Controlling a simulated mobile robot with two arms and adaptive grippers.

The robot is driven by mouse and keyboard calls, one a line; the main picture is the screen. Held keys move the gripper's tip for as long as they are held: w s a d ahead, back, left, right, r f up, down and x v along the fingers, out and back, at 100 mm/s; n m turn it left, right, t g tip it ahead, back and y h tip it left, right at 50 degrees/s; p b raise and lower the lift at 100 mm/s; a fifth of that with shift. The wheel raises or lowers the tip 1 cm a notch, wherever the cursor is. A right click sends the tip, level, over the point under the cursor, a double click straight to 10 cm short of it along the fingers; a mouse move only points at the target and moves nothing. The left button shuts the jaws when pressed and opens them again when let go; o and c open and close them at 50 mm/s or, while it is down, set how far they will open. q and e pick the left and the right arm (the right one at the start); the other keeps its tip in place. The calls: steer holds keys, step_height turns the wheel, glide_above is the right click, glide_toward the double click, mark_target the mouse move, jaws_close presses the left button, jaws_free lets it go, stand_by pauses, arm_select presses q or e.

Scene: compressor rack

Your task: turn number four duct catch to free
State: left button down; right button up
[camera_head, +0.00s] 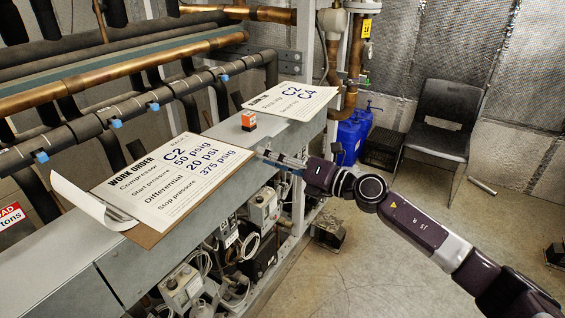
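Several small blue catches sit along the dark pipe at the left, among them one at the upper end (223,77), one in the middle (153,106), one beyond it (115,123) and one at the lower left (41,156). I cannot read numbers on them, so I cannot tell which is number four. A long grey duct (75,283) runs below them. My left gripper is out of view.
A work order clipboard (150,187) and a second paper sheet (285,103) lie on the grey duct top. A small orange and white block (248,121) stands between them. A black chair (440,125) stands at the right; floor is open there.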

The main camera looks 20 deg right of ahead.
steer(key=v, duration=1.1)
steer(key=shift+s+d, duration=0.25)
steer(key=shift+s, duration=0.05)
